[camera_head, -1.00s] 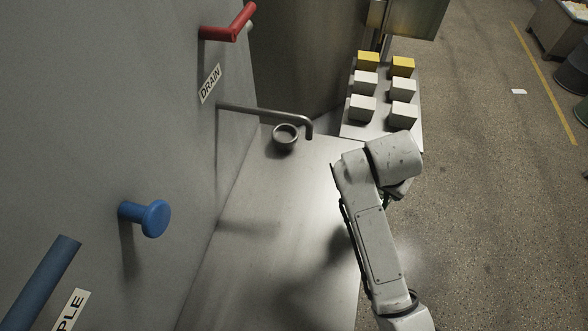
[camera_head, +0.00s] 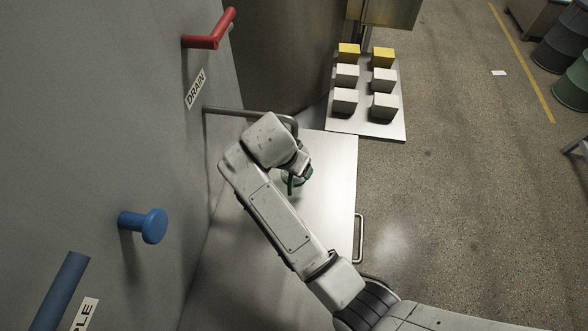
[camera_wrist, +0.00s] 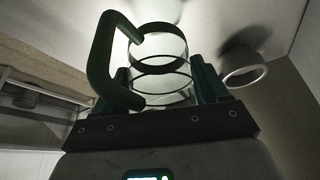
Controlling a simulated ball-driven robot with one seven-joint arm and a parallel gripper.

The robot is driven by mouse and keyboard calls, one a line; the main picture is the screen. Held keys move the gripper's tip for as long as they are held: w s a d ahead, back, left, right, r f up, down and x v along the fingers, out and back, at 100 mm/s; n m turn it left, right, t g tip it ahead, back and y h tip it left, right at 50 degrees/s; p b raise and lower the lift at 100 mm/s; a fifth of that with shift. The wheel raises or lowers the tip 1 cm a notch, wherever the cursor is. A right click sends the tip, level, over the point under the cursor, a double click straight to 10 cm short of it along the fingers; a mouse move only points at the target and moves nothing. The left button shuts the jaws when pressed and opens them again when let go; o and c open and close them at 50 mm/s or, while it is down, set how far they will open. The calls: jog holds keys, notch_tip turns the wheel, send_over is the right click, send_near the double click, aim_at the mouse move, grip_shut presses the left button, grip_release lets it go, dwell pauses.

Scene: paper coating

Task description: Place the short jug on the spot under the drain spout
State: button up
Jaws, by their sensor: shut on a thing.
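The short jug (camera_wrist: 160,62) shows in the wrist view as a clear vessel with dark rings and a green handle (camera_wrist: 100,62) on its left. My gripper (camera_wrist: 163,82) is shut on it, with a dark green finger on either side. In the head view my gripper (camera_head: 296,172) is over the steel table, and a green part of the jug (camera_head: 291,186) shows below it. The drain spout (camera_head: 250,112) runs from the wall under the DRAIN label (camera_head: 195,90). My arm covers the area just in front of the spout's bent end.
White and yellow blocks (camera_head: 346,98) sit on a stand behind. A red lever (camera_head: 212,38) and blue knob (camera_head: 145,226) stick out of the wall.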

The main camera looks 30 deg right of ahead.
jog(key=shift+f, duration=1.55)
jog(key=shift+f, duration=0.1)
jog(key=o, duration=1.2)
jog(key=b+v, duration=0.1)
jog(key=v, duration=1.1)
jog(key=shift+d, duration=0.1)
